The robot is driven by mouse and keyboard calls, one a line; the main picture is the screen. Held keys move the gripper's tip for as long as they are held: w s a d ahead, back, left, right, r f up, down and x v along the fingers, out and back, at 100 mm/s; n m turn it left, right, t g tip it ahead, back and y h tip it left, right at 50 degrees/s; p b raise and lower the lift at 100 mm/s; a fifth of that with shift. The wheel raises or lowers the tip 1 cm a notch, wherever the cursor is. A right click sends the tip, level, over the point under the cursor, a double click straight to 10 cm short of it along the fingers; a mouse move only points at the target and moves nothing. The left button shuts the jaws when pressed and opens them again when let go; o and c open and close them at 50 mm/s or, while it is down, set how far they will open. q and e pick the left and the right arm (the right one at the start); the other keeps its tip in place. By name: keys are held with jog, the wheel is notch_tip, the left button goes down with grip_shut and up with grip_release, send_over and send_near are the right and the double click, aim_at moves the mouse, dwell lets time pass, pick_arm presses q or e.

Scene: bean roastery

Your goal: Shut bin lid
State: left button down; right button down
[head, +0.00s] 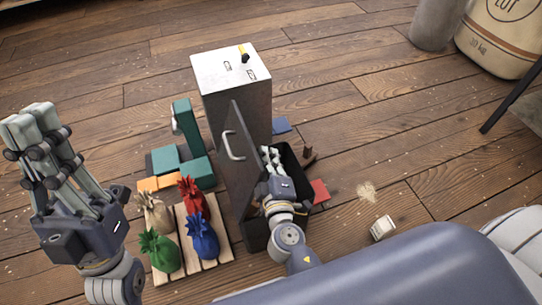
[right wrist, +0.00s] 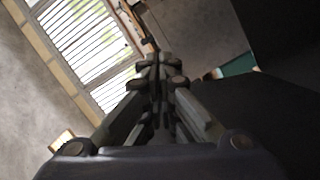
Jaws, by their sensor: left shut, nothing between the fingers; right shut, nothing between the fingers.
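The dark bin (head: 256,236) stands on the wooden floor in the middle of the head view. Its grey lid (head: 238,175) stands up steeply at the bin's left side, open, with a pale handle (head: 234,146) on its left-hand face. My right gripper (head: 268,153) is shut and empty, over the bin's opening and to the right of the lid; I cannot tell whether it touches the lid. In the right wrist view its closed fingers (right wrist: 160,62) point upward, with a dark surface at the right. My left gripper (head: 28,116) is shut and empty, raised at the far left, away from the bin.
A tall white-topped cabinet (head: 240,105) stands behind the bin. Left of the lid are teal blocks (head: 178,160) and a pallet (head: 219,238) with several tied sacks. A small pale box (head: 382,228) lies to the right. Floor at the right is mostly clear.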

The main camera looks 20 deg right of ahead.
jog(key=shift+w+d, duration=0.2)
jog(key=shift+w, duration=0.1)
